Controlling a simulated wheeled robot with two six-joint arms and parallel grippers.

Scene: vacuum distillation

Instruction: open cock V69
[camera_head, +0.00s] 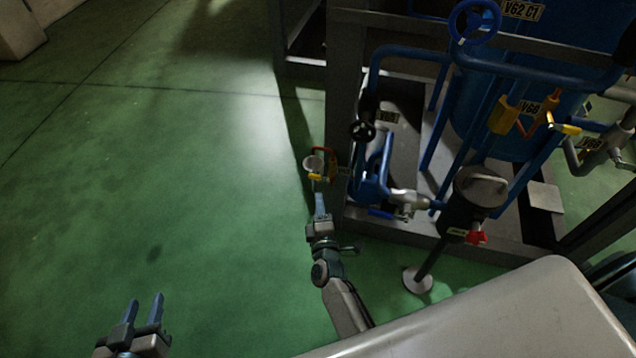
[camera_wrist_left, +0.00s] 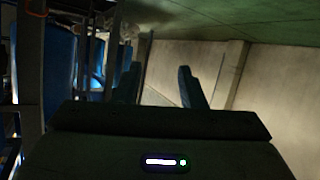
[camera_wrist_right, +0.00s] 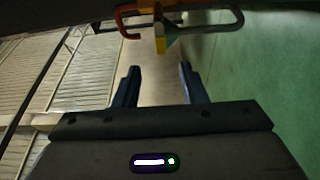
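A small cock (camera_head: 318,176) with a yellow part, an orange-red bent handle and a pale round end sits at the left edge of the frame. My right gripper (camera_head: 320,194) is just in front of this cock. In the right wrist view, its fingers (camera_wrist_right: 158,68) are apart and empty, with the yellow part (camera_wrist_right: 160,40) and orange handle (camera_wrist_right: 128,18) beyond the tips. My left gripper (camera_head: 144,302) is open and empty, low over the floor at the left; its fingers also show apart in the left wrist view (camera_wrist_left: 158,75).
A dark frame (camera_head: 343,80) holds a blue tank (camera_head: 500,120), blue pipes and several other valves right of the cock. A dark pot with a red knob (camera_head: 477,238) stands near my right arm. The green floor (camera_head: 170,160) at the left is clear.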

